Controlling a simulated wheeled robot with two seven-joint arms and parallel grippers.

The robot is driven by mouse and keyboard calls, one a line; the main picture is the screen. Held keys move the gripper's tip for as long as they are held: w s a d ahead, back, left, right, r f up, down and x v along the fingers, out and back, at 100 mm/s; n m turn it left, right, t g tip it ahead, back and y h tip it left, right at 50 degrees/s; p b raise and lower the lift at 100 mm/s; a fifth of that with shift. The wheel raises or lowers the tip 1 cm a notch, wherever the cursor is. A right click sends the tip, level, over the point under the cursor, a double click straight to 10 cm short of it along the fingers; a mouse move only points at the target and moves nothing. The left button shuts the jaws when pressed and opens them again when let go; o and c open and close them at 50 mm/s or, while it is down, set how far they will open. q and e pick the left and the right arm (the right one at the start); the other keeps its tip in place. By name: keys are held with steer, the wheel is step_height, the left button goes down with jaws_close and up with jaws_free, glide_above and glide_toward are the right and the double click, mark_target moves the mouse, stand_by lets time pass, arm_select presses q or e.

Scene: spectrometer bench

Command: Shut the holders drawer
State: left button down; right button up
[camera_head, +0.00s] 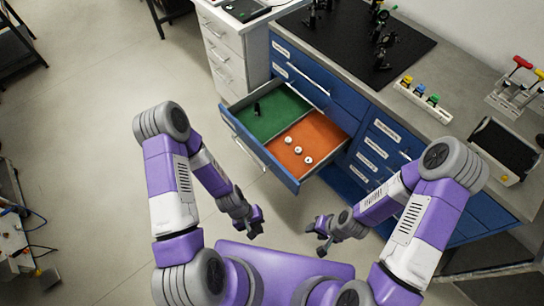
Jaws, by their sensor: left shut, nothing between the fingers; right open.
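The holders drawer (258,154) stands pulled out from the blue cabinet, its front panel facing down and left with a long bar handle. It has a green compartment (282,112) with a small black item in it and an orange compartment (318,128) with several small white round items. My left gripper (254,231) is in front of the drawer, low in the picture, shut and empty. My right gripper (317,236) is open and empty, below the drawer's right corner. Neither gripper appears to touch the drawer.
The blue cabinet (306,68) has more drawers, which look closed. Its top carries a black optics board (345,40), a rack of coloured parts (423,99) and a dark tray (505,147). A white drawer unit (222,60) stands at left.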

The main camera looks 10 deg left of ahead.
arm_select(q)
step_height(320, 180, down, 4)
steer(key=s+d+n+g+h+b, duration=0.1)
steer(key=d+n+g+h+b, duration=0.1)
steer(key=n+h, duration=0.3)
steer(key=n+t+h+b, duration=0.1)
steer(key=n+t+b, duration=0.2)
steer(key=n+t, duration=1.5)
glide_toward(275, 164)
steer(key=b+x, duration=0.1)
steer(key=x, duration=0.4)
steer(key=shift+w+d+r, duration=0.1)
steer(key=shift+w+d, duration=0.45)
steer(key=shift+w, duration=0.15)
steer(key=shift+w+b, duration=0.1)
steer(key=shift+b, duration=0.2)
